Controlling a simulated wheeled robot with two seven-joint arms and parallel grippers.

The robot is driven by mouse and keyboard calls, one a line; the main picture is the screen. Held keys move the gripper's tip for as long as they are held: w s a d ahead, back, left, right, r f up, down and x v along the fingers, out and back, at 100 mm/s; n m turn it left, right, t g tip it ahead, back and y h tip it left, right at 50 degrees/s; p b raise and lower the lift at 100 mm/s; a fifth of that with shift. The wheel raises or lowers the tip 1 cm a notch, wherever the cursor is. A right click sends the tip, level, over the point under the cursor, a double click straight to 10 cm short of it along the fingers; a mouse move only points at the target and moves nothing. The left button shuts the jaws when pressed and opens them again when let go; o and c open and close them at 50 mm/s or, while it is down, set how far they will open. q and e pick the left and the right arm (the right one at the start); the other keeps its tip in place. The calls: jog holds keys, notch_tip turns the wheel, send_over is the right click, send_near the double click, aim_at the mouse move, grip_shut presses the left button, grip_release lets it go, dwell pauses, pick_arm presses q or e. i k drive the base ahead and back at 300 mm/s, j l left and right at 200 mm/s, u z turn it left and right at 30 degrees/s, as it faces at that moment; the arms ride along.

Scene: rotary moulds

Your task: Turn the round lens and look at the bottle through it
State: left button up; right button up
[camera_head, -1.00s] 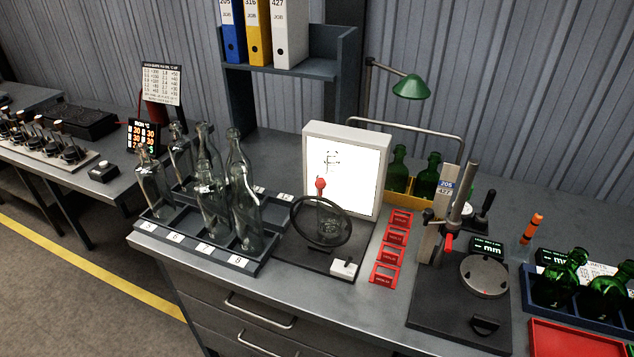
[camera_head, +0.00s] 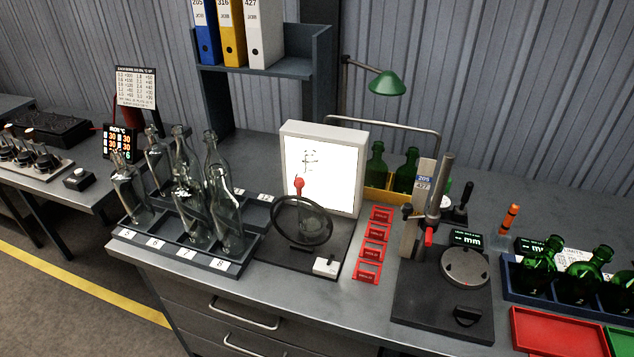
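The round lens (camera_head: 282,236) has a dark ring frame and stands upright in front of a lit white screen (camera_head: 343,172). A red knob (camera_head: 299,184) shows just above the ring. A clear glass shape, which looks like a bottle (camera_head: 312,216), shows through and behind the ring; its upper part is hard to make out against the bright screen. Several clear bottles (camera_head: 222,205) stand in a numbered dark rack (camera_head: 182,257) left of the lens. Neither of my grippers is in view.
A white switch box (camera_head: 326,266) sits at the lens stand's front. Red holders (camera_head: 373,253) and a gauge stand (camera_head: 440,310) are to the right. Green bottles (camera_head: 543,268) stand in a blue tray (camera_head: 510,290) beside a red tray (camera_head: 560,335). A green lamp (camera_head: 387,82) overhangs the back.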

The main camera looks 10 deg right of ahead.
aim_at(299, 184)
jog(key=j+z, duration=0.1)
jog(key=z, duration=0.35)
jog(key=i+j+z, duration=0.1)
jog(key=z, duration=0.4)
jog(key=j+z, duration=0.15)
jog(key=z, duration=0.3)
jog(key=j+z, duration=0.25)
jog(key=j, duration=0.15)
jog(key=k+j+z, duration=0.25)
jog(key=j, duration=0.15)
jog(key=j+z, duration=0.25)
jog(key=j, duration=0.15)
jog(key=k+j+z, duration=0.25)
jog(key=j+z, duration=0.2)
jog(key=j, duration=0.2)
jog(key=k+j, duration=0.35)
jog(key=j, duration=0.2)
jog(key=k+j+z, duration=0.1)
jog(key=k+j, duration=0.2)
jog(key=j, duration=0.2)
jog(key=k+j, duration=0.35)
jog(key=j, duration=0.15)
jog(key=k+j+z, duration=0.1)
jog(key=k+j, duration=0.25)
jog(key=j, duration=0.2)
